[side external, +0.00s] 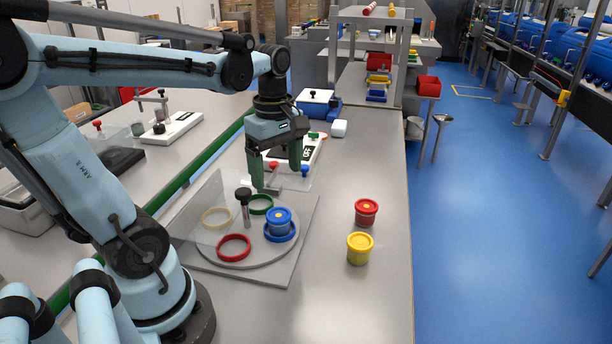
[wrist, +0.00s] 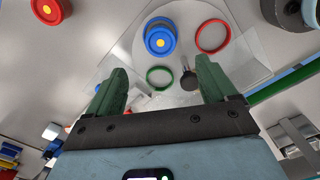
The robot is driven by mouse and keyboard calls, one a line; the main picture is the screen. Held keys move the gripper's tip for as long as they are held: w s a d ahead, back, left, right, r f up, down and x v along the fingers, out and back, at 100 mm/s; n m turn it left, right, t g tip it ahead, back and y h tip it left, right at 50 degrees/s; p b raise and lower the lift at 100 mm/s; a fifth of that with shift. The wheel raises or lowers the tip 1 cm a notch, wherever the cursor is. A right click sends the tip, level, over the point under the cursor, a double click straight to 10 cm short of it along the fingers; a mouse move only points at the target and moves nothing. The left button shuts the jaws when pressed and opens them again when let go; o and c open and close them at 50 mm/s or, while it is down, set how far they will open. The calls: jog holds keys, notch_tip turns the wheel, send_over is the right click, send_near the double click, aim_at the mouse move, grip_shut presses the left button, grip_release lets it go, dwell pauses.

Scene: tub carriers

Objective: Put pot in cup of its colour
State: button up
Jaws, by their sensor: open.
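A blue pot (side external: 279,220) stands in the blue ring-shaped cup (side external: 281,235) on a round grey carrier (side external: 240,260). The red cup (side external: 233,248), pale yellow cup (side external: 216,218) and green cup (side external: 261,204) look empty. A red pot (side external: 366,212) and a yellow pot (side external: 359,248) stand upright on the bench to the right. My gripper (side external: 276,172) is open and empty, above the far side of the carrier. In the wrist view, the blue pot (wrist: 160,37) and green cup (wrist: 160,77) lie between and beyond my open fingers (wrist: 161,72). The red pot (wrist: 48,10) is partly cut off; the yellow pot is out of that view.
A dark-knobbed post (side external: 244,203) rises from the carrier's middle. A clear panel (side external: 205,205) stands along its left side. A device with red and blue knobs (side external: 305,155) lies behind my gripper. The bench around the loose pots is clear; its right edge (side external: 409,230) is near.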

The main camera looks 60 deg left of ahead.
jog(key=w+d+f+m+t, duration=0.1)
jog(key=d+m+t, duration=0.6)
jog(key=m, duration=1.3)
jog(key=w+d, duration=0.1)
jog(key=d, duration=0.2)
jog(key=shift+w+f, duration=0.2)
jog(key=shift+f, duration=0.2)
